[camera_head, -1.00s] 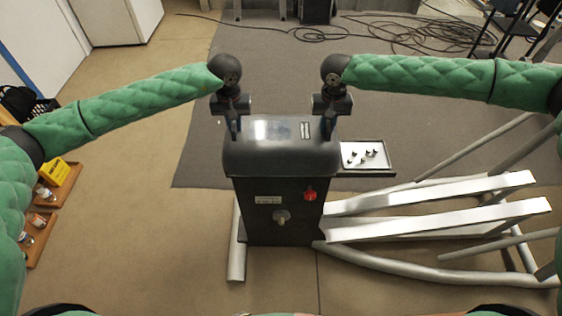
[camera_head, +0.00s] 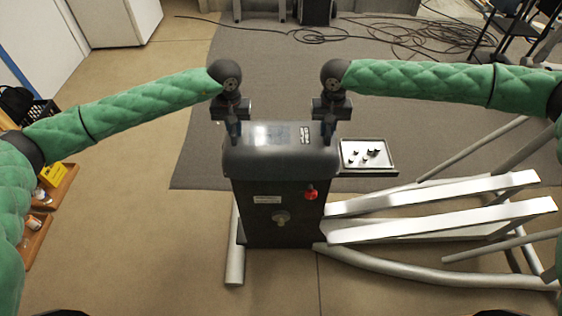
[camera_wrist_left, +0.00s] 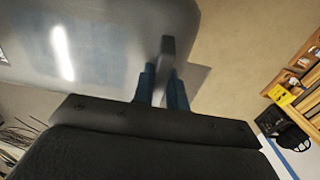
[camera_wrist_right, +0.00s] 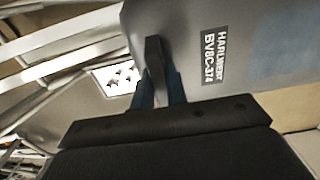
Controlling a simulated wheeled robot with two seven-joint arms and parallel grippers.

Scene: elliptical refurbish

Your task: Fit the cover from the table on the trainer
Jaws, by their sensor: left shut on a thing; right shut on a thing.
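The dark grey cover (camera_head: 281,161), with a glossy top and a printed label, is at the top of the trainer's black upright housing (camera_head: 285,223). Whether it touches the housing or sits just above it, I cannot tell. My left gripper (camera_head: 233,128) is shut on a tab at the cover's left end; the left wrist view shows the fingers (camera_wrist_left: 162,90) around it. My right gripper (camera_head: 329,126) is shut on a tab at the right end, also seen in the right wrist view (camera_wrist_right: 160,88). The housing's front has a red knob (camera_head: 311,194).
A small tray (camera_head: 385,171) with several dark small parts is just right of the cover. The trainer's silver rails (camera_head: 440,215) extend right. Wooden trays (camera_head: 58,187) with a yellow box (camera_head: 54,174) are at far left. Cables lie on the floor behind.

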